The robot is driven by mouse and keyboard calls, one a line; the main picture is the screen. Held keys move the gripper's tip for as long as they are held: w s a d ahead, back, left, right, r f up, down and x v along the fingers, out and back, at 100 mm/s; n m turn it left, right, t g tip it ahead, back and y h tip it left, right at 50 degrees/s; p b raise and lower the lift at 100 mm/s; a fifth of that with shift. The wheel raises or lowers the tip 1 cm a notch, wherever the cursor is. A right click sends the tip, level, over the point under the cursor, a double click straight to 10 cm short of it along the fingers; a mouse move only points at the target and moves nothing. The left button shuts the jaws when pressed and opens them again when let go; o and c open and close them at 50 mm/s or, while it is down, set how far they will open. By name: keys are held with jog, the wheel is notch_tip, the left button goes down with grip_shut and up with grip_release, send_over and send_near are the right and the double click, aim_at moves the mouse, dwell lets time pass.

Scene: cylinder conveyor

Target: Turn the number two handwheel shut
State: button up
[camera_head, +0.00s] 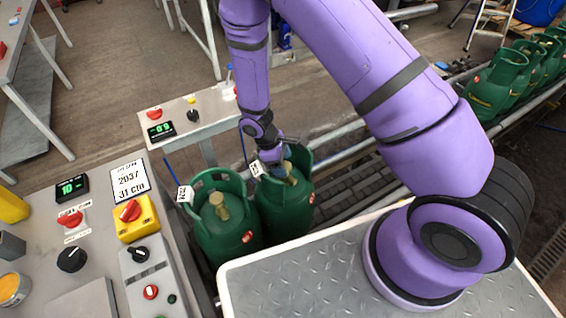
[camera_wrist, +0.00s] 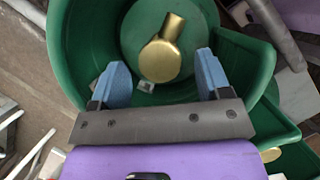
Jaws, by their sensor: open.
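Two green cylinders stand side by side below the conveyor rails in the head view, a left one (camera_head: 226,240) and a right one (camera_head: 288,208). Each has a brass valve inside a raised collar, the left valve (camera_head: 220,207) being in plain sight. White tags hang by the left collar (camera_head: 185,193) and near my gripper (camera_head: 257,168); I cannot read their numbers. My gripper (camera_wrist: 160,72) is open over the right cylinder. In the wrist view its blue fingers are on either side of a round brass valve top (camera_wrist: 160,60), with gaps. I cannot make out a separate handwheel.
A control desk (camera_head: 100,200) with a green display, red knobs and a yellow switch box (camera_head: 137,217) stands at left. A smaller panel (camera_head: 190,112) is behind the cylinders. More green cylinders (camera_head: 498,82) line the conveyor at upper right. The collar wall surrounds the fingers closely.

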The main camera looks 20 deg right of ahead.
jog(key=shift+d+f, duration=0.15)
jog(key=shift+f, duration=0.2)
jog(key=shift+c, duration=0.5)
jog(key=c, duration=0.8)
jog(key=shift+c, duration=0.2)
